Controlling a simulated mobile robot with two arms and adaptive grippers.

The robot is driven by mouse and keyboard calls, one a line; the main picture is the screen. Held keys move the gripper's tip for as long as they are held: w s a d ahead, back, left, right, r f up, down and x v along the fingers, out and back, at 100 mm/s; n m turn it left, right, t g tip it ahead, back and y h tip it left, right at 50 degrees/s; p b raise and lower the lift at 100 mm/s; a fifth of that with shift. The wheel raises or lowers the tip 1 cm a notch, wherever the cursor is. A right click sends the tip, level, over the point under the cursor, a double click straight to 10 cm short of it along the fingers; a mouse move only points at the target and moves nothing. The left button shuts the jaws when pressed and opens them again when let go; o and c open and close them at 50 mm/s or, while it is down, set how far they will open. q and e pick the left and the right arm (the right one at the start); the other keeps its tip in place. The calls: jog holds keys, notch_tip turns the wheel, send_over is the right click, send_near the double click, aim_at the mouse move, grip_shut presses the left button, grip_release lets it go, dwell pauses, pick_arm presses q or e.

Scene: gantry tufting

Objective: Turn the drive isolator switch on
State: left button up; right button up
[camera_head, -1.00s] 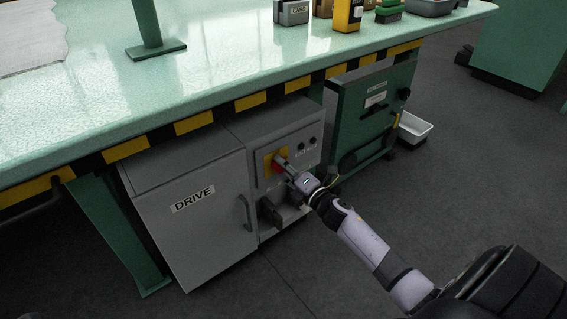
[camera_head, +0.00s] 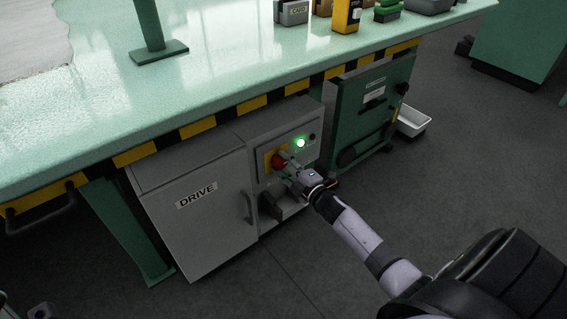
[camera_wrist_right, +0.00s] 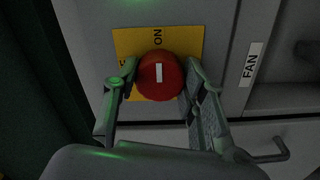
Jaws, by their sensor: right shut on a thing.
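The drive isolator switch is a red round knob (camera_head: 279,161) on a yellow plate (camera_head: 268,160), on the grey cabinet's front. In the right wrist view the red knob (camera_wrist_right: 160,78) has a white bar that points up to the word ON on the yellow plate (camera_wrist_right: 128,42). My right gripper (camera_head: 287,166) is shut on the knob, with one finger on each side of it in the wrist view (camera_wrist_right: 158,84). A green lamp (camera_head: 301,142) beside the switch is lit. A small grey part at the lower left corner may be my left gripper.
The grey cabinet (camera_head: 205,235) labelled DRIVE has a door handle and stands under the green table (camera_head: 225,85) with its striped edge. A green unit (camera_head: 350,125) and a white bin (camera_head: 412,122) stand to the right. Floor in front is clear.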

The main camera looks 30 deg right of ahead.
dwell(0.3)
jog(key=o, duration=1.2)
jog(key=shift+c, duration=0.2)
jog(key=shift+s, duration=0.1)
jog(key=s, duration=1.1)
jog(key=shift+s+d, duration=0.4)
jog(key=shift+d, duration=0.05)
